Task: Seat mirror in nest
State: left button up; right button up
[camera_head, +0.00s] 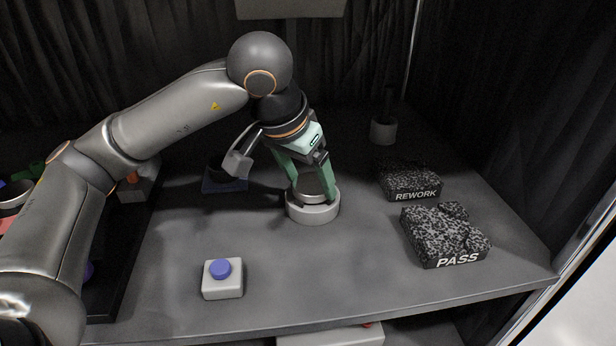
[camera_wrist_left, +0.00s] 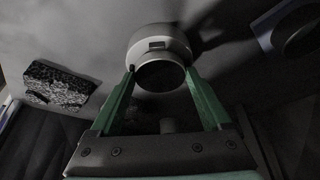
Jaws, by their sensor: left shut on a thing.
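A grey round piece, which looks like the mirror (camera_head: 311,182), is between the green fingers of my left gripper (camera_head: 314,188). The fingers point down and are shut on its sides. Right below is a light grey round base, which looks like the nest (camera_head: 313,212). In the left wrist view the mirror (camera_wrist_left: 160,77) shows as a dark disc between the fingertips (camera_wrist_left: 161,72), overlapping the pale nest (camera_wrist_left: 150,36). I cannot tell whether the mirror is fully down in the nest or slightly above it. My right gripper is not in view.
Speckled blocks marked REWORK (camera_head: 410,183) and PASS (camera_head: 443,236) stand to the right. A white box with a blue button (camera_head: 222,278) is at front left. A dark blue holder (camera_head: 223,181) is behind left, a grey cylinder (camera_head: 383,131) at the back. The front middle is clear.

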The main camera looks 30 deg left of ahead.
pick_arm(q)
jog(key=shift+s+f, duration=0.15)
jog(key=shift+f, duration=0.35)
jog(key=o, duration=1.3)
jog(key=shift+d, duration=0.1)
jog(key=shift+a+r+p, duration=0.2)
jog(key=shift+r+p, duration=0.75)
jog(key=shift+r, duration=0.65)
jog(key=shift+w+d+r, duration=0.1)
jog(key=shift+w+r, duration=0.05)
jog(key=shift+w, duration=0.05)
